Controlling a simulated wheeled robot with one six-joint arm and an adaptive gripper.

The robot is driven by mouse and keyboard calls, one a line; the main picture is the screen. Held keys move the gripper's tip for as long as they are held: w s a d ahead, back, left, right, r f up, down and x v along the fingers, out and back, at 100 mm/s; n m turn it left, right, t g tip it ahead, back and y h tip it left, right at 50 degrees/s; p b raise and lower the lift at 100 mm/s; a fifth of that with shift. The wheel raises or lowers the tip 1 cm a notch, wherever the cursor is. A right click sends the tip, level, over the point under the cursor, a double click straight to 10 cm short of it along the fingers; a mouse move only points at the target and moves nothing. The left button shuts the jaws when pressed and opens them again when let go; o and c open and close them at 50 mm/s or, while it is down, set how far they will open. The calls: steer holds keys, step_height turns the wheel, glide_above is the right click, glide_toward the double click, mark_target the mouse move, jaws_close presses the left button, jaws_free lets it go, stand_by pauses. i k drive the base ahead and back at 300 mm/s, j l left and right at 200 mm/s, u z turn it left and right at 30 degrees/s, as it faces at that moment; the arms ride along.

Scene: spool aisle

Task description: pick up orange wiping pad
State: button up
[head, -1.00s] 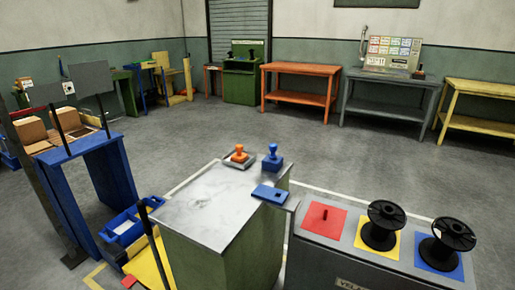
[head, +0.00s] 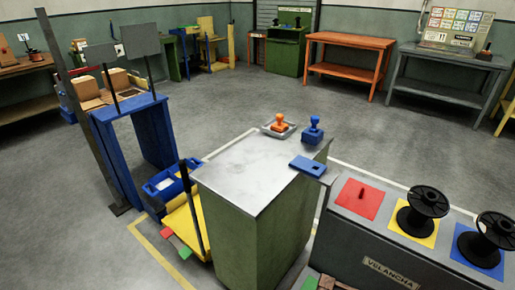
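An orange knob-handled piece (head: 279,122), which looks like the orange wiping pad, stands upright at the far edge of the metal top (head: 245,168) of a green cabinet. It sits on a small pale grey tray or plate (head: 289,132). A blue piece of like shape (head: 313,129) stands just to its right, a small gap apart. My gripper is not in view.
A flat blue plate (head: 307,166) lies at the cabinet top's right edge. A grey bench (head: 355,232) with a red square and black spools (head: 423,203) stands to the right. A blue frame (head: 134,150) and a yellow cart (head: 184,225) stand left. The floor behind is clear.

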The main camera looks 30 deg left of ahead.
mark_target(278, 127)
steer(key=k+j, duration=0.25)
steer(key=j, duration=0.15)
steer(key=k+j, duration=0.25)
steer(key=j, duration=1)
steer(key=k+j, duration=0.15)
steer(key=j, duration=0.7)
steer(key=i+j, duration=0.3)
steer(key=j, duration=0.15)
steer(key=i+j, duration=0.65)
steer(key=j, duration=0.25)
